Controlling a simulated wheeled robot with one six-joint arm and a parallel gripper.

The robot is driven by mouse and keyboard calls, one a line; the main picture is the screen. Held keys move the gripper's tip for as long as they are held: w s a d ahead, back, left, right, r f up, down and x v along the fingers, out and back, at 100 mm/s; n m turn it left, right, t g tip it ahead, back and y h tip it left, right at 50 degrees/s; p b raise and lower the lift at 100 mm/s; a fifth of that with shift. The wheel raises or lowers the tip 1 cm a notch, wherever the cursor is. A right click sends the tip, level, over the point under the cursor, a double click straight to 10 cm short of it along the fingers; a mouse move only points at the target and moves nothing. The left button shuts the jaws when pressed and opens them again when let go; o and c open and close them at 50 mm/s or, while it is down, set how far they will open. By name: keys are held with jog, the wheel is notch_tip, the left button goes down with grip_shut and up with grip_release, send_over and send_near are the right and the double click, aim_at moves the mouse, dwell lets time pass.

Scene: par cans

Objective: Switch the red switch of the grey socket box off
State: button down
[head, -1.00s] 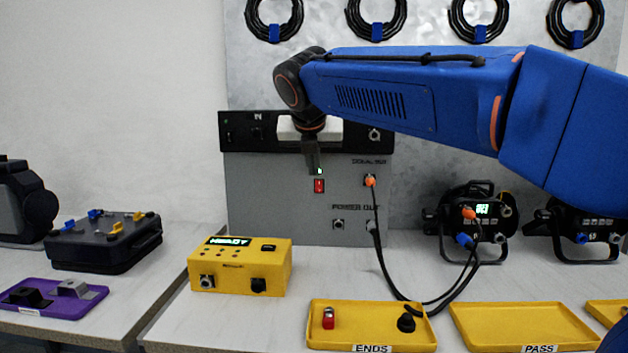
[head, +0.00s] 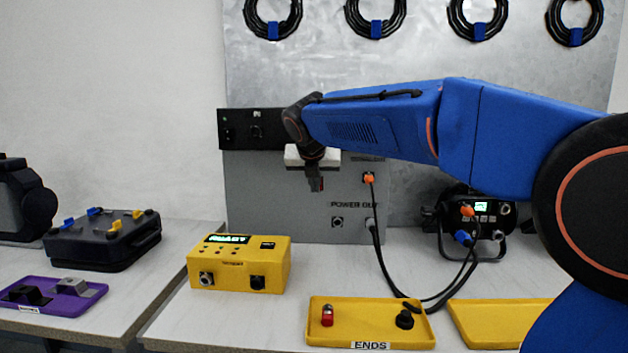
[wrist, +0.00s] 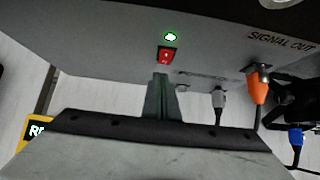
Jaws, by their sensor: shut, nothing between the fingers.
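The grey socket box (head: 260,205) stands at the back of the table against the metal panel. Its red switch (wrist: 166,55) shows in the wrist view, just beyond my fingertips, with a lit green lamp (wrist: 170,37) beside it. In the head view only a sliver of the switch shows past my fingers. My gripper (head: 315,186) is shut and empty, in front of the switch. In the wrist view the shut fingers (wrist: 161,80) point at the switch's edge; I cannot tell whether they touch it.
An orange plug (head: 369,179) and a grey plug with black cables sit in the box to the right. A yellow tester (head: 240,270) stands in front at left. A yellow ENDS tray (head: 370,330) lies at the front. A lamp (head: 475,225) stands at right.

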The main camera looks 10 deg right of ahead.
jog(key=shift+w+d+f, duration=0.1)
jog(key=shift+w+d, duration=0.1)
jog(key=shift+w, duration=0.35)
jog(key=shift+w+d+f, duration=0.1)
jog(key=shift+w+d, duration=0.05)
jog(key=shift+w, duration=0.4)
jog(key=shift+w+t, duration=0.1)
jog(key=shift+t, duration=0.3)
jog(key=shift+r, duration=0.15)
